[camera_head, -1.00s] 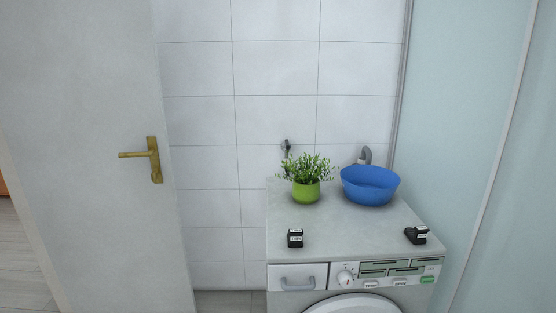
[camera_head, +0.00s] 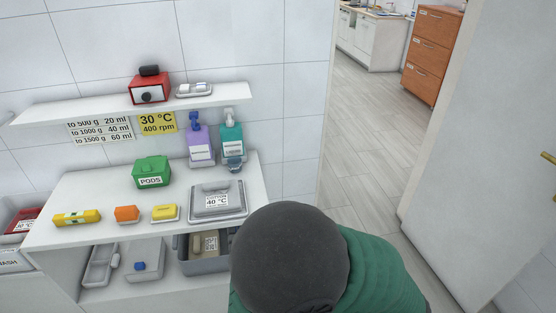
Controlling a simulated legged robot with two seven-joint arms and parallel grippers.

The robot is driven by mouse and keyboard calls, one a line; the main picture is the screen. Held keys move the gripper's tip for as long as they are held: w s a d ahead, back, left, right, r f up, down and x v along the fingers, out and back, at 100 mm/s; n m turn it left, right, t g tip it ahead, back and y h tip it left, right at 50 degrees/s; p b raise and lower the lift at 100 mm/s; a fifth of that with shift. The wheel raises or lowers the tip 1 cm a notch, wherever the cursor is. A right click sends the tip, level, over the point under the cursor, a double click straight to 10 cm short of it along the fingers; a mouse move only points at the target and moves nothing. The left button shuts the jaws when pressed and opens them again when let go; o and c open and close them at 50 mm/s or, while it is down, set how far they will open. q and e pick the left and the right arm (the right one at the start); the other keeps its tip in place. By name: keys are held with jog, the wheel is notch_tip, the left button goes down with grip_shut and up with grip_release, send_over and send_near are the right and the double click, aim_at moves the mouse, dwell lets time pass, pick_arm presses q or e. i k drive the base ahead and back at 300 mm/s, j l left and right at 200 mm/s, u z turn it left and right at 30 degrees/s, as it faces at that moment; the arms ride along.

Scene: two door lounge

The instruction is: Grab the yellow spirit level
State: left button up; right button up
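The yellow spirit level (camera_head: 77,217) lies on the left part of the white shelf unit's top (camera_head: 75,187). It is a short yellow bar with pale greenish windows, in full view. An orange block (camera_head: 126,214) and a yellow block (camera_head: 164,213) lie in a row to its right. Neither of my grippers shows in the head view.
A person (camera_head: 300,262) in a green top and dark cap stands close, in front of the unit's right side. A green pods box (camera_head: 151,172), a grey lidded box (camera_head: 217,202) and pump bottles (camera_head: 200,143) share the top. An open doorway (camera_head: 365,130) lies to the right.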

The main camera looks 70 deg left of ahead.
aim_at(89, 217)
jog(key=u, duration=3.95)
jog(key=i, duration=0.1)
